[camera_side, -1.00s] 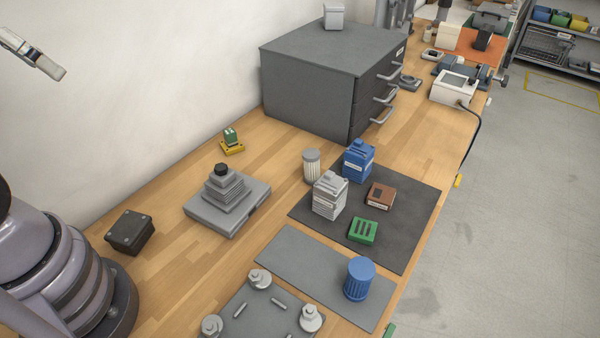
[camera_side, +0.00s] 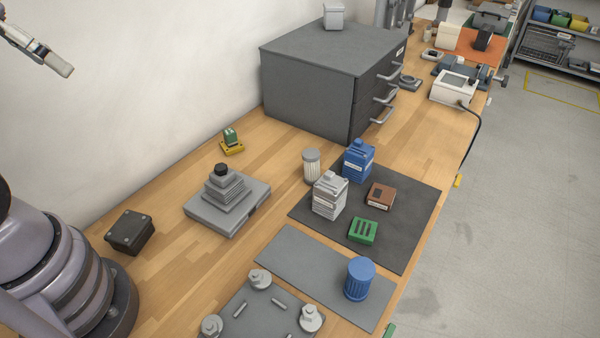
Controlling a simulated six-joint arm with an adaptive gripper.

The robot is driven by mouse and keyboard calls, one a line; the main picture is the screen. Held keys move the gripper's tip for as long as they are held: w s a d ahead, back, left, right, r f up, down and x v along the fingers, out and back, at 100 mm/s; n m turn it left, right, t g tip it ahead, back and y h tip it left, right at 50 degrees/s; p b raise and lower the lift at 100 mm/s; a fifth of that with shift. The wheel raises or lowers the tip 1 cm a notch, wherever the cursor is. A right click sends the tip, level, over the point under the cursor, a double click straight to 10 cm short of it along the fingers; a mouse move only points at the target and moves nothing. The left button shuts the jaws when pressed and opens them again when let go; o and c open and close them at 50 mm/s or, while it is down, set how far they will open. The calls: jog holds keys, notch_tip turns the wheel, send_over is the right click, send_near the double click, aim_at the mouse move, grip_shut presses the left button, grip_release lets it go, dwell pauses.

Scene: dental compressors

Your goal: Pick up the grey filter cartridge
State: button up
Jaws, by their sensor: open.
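The grey filter cartridge (camera_side: 311,167) is a short upright cylinder with a pale ribbed body and a grey cap. It stands on the wood at the back left edge of the dark mat (camera_side: 408,236). My gripper (camera_side: 58,63) is at the upper left edge of the picture, partly cut off, high above the bench and far from the cartridge. It is open, and nothing shows in it.
A grey ribbed block (camera_side: 329,196) and a blue block (camera_side: 358,160) stand close to the cartridge. The drawer cabinet (camera_side: 310,90) rises behind it. A blue ribbed cartridge (camera_side: 360,279) stands on the grey mat (camera_side: 295,262). Bare wood lies left of the cartridge.

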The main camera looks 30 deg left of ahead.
aim_at(305, 157)
jog(key=w+d+f+t, duration=0.1)
jog(key=w+d+f, duration=0.15)
jog(key=w, duration=0.45)
jog(key=w+d+f+t+h, duration=0.15)
jog(key=w+f, duration=0.25)
jog(key=w, duration=0.4)
jog(key=w+d+f+t, duration=0.1)
jog(key=w+d+f, duration=0.2)
jog(key=w, duration=0.4)
jog(key=w+d+f+t, duration=0.2)
jog(key=d+f, duration=0.1)
jog(key=f, duration=0.7)
jog(key=w+d+f+t, duration=0.2)
jog(key=d+f, duration=0.1)
jog(key=f, duration=0.8)
jog(key=x, duration=0.8)
jog(key=shift+w+a+r, duration=0.15)
jog(key=shift+a+r, duration=0.05)
jog(key=shift+x, duration=2.75)
jog(key=shift+d+f, duration=0.1)
jog(key=shift+f, duration=0.05)
jog(key=shift+c, duration=0.3)
jog(key=c, duration=1.2)
